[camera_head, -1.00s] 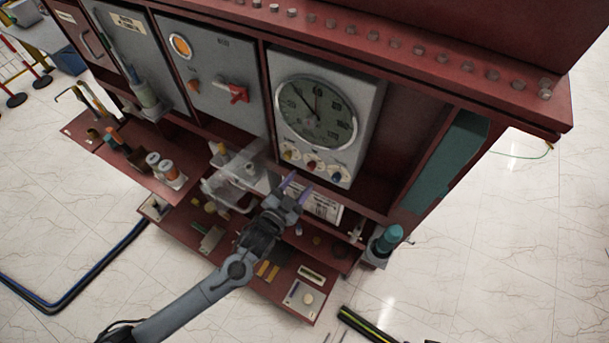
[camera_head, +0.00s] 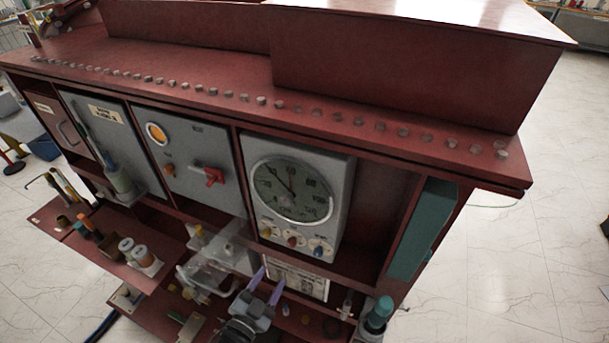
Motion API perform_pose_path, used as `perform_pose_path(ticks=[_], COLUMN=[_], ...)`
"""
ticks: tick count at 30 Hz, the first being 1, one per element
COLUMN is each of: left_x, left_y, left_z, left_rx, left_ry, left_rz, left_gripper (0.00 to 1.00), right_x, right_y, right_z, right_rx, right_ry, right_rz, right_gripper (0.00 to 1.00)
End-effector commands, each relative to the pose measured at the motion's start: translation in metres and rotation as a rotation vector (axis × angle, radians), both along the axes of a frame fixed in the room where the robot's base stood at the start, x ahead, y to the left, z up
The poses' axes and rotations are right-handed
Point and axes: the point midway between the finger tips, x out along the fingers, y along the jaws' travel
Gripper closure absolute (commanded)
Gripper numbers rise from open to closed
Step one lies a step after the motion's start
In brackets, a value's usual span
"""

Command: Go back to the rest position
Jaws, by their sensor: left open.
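My left gripper (camera_head: 264,286) is at the bottom middle of the head view, with its two purple-tipped fingers apart and nothing between them. It is over the lower shelf, below the gauge box and in front of a white printed label (camera_head: 297,279). Most of my left arm is cut off by the bottom edge. My right gripper is not in view.
The red cabinet (camera_head: 400,90) fills the view, with a round gauge (camera_head: 291,190) and a red switch handle (camera_head: 214,175) on its front. Clear containers (camera_head: 208,278) stand left of my gripper. A teal-topped bottle (camera_head: 377,314) stands right. Open floor (camera_head: 520,260) lies to the right.

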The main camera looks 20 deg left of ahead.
Motion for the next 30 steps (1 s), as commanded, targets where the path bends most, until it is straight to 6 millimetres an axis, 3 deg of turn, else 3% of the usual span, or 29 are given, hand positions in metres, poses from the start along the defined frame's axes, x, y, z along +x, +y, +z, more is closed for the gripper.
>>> perform_pose_path(ticks=[5,10,12,18,23,30], left_x=[-0.015,-0.036,-0.049,-0.091,-0.135,-0.187], left_y=[-0.001,0.002,0.003,0.01,0.017,0.024], left_z=[0.005,0.047,0.064,0.083,0.09,0.086], left_rx=[-0.02,-0.098,-0.14,-0.226,-0.243,-0.2], left_ry=[0.041,0.086,0.175,0.513,0.792,1.086], left_rz=[0.013,0.058,0.083,0.142,0.19,0.251], left_gripper=[0.47,0.47,0.47,0.47,0.47,0.47], right_x=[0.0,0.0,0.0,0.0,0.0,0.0], right_y=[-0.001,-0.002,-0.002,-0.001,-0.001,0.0], right_z=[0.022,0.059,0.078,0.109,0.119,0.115], right_rx=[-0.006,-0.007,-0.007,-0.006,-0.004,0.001], right_ry=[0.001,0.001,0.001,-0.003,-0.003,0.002], right_rz=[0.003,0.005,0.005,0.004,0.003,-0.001], right_gripper=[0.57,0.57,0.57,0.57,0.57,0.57])
